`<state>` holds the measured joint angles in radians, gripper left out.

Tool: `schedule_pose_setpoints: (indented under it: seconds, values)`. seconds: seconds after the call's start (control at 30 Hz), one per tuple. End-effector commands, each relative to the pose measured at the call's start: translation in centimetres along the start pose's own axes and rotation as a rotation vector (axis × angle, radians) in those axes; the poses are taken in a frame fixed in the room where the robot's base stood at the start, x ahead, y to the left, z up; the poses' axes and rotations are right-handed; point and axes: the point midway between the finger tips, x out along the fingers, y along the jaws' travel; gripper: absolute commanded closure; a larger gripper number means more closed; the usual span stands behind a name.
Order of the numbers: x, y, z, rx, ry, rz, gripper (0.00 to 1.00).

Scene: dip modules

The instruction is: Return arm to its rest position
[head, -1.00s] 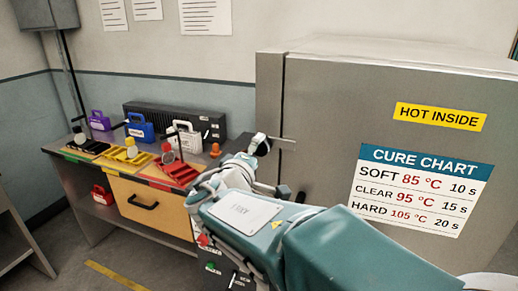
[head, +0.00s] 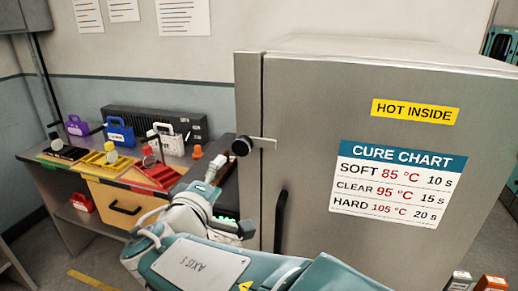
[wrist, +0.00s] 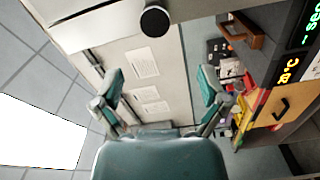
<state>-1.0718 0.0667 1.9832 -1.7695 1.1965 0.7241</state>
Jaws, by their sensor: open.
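My gripper (wrist: 160,92) is open in the wrist view, with its two teal-and-grey fingers apart and nothing between them. In the head view my arm reaches from the bottom toward the grey oven (head: 400,85), and a finger of my gripper (head: 214,170) shows to the lower left of the oven's black latch knob (head: 242,146). The knob (wrist: 155,21) is also at the top of the wrist view, beyond the fingers and apart from them. The oven door looks closed.
A dark vertical handle (head: 281,220) is on the oven door. To the left, a workbench (head: 55,177) holds coloured trays, purple, blue and white cases, and an orange knob (head: 197,152). A red case (head: 82,202) is on its lower shelf. Open floor lies at front left.

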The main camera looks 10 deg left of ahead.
Motion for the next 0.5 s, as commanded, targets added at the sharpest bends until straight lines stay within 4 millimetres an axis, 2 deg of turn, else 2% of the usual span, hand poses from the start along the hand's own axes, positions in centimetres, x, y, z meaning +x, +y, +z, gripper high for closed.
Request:
schedule_pose_setpoints:
  seconds: [0.07, 0.17, 0.33, 0.4, 0.5]
  values:
    - [0.4, 0.1, 1.0, 0.003, -0.024, -0.011, 0.07]
    - [1.6, 0.4, 4.8, 0.021, -0.118, -0.063, 0.07]
    - [2.8, 0.2, 15.8, 0.104, -0.379, -0.237, 0.07]
    - [2.2, -0.1, 20.3, 0.159, -0.485, -0.318, 0.07]
    - [0.6, -0.9, 25.7, 0.260, -0.615, -0.431, 0.07]
